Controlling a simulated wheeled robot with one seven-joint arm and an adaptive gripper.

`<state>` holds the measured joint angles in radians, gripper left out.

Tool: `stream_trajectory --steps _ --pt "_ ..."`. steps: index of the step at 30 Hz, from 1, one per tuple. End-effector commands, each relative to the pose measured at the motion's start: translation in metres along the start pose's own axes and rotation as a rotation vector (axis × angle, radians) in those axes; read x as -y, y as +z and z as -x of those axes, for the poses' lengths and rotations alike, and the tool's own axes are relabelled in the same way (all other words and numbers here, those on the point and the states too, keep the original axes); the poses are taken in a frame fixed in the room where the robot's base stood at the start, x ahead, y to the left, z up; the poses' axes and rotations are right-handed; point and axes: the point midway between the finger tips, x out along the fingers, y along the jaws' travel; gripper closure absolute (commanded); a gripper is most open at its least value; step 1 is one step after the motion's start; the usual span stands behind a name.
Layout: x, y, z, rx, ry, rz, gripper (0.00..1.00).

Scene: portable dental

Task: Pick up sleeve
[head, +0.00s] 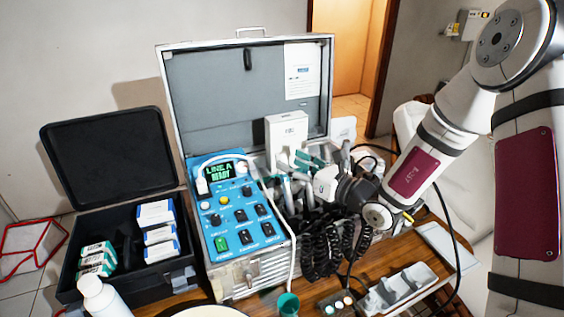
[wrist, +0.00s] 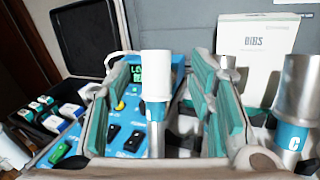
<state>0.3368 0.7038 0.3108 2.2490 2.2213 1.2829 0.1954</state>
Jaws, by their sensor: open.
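What looks like the sleeve (wrist: 156,76), an upright tube with a white upper part, a blue band and a grey lower part, stands between my fingers in the wrist view. My gripper (wrist: 160,82) is open, with one teal-padded finger on each side of it. Gaps show on both sides, wider on the right. A similar metal tube with a teal band marked C (wrist: 293,105) stands to the right, outside my fingers. In the head view my gripper (head: 294,170) is over the open metal case (head: 245,120), and the tube between the fingers is hard to make out.
A blue control panel (head: 237,212) is left of my gripper. A white box (head: 286,130) stands behind it. Black coiled cords (head: 322,248) hang in front. A black case (head: 110,145) with small boxes is at left. A grey tray (head: 400,290) is on the wooden table.

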Motion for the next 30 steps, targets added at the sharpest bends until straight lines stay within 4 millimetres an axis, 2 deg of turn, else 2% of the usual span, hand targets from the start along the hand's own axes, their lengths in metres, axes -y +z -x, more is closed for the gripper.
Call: stream_trajectory --steps 4,9,17,23,24,30 --pt "-0.005 0.002 -0.023 0.001 0.004 0.001 0.51" --pt "-0.004 0.002 -0.041 0.001 0.002 0.001 0.51" --pt "-0.004 0.002 -0.043 0.001 0.001 0.001 0.51" --pt "-0.004 0.002 -0.043 0.001 0.001 0.001 0.81" --pt "-0.004 0.002 -0.043 0.001 0.001 0.001 0.84" --pt "-0.003 0.002 -0.043 0.001 0.001 0.001 0.84"
